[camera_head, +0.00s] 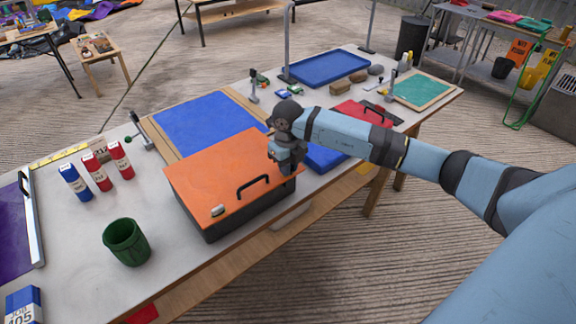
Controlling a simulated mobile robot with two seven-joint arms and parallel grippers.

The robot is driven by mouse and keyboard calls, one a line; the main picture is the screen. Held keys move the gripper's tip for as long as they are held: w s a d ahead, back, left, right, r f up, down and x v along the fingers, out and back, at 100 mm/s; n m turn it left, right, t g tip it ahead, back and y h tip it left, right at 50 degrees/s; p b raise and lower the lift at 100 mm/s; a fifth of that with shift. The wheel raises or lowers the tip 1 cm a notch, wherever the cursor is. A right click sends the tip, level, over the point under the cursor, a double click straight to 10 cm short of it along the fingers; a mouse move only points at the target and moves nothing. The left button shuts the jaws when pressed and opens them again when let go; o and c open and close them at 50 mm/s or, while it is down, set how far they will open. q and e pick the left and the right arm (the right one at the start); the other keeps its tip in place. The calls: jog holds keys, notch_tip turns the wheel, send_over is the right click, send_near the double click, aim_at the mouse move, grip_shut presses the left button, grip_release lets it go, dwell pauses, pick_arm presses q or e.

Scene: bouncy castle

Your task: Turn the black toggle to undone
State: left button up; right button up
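An orange-lidded box (215,180) with dark grey sides sits shut near the table's front edge. It has a black bar handle (254,186) and a small pale latch (218,211) at its front left corner. My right gripper (287,168) points down over the lid's right corner, touching or just above it. Its fingers are dark and small here, so I cannot tell whether they are open or shut. No black toggle shows clearly; the gripper hides the part of the lid beneath it. My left gripper is not in view.
A green cup (126,243) stands left of the box, with red and blue bottles (97,172) behind it. A blue panel (205,122) lies behind the box. Upright clamps (253,87) stand farther back. A red case (362,114) lies beyond my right forearm.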

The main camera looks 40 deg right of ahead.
grip_shut()
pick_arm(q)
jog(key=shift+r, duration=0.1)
pick_arm(e)
jog(key=shift+m, duration=0.4)
jog(key=m+p, duration=0.1)
jog(key=m, duration=0.2)
jog(key=shift+r+m, duration=0.1)
jog(key=shift+m, duration=0.2)
jog(key=m+p, duration=0.1)
jog(key=m, duration=0.3)
jog(key=shift+m+p, duration=0.3)
jog(key=m+p, duration=0.1)
jog(key=m, duration=0.2)
jog(key=shift+m, duration=0.3)
jog(key=m+p, duration=0.1)
jog(key=m, duration=0.2)
jog(key=shift+p, duration=0.35)
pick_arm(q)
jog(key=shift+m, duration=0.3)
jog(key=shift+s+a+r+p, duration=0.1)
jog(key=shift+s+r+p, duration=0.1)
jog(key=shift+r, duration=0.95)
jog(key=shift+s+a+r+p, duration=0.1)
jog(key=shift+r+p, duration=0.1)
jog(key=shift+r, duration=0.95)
pick_arm(e)
jog(key=shift+m, duration=1.2)
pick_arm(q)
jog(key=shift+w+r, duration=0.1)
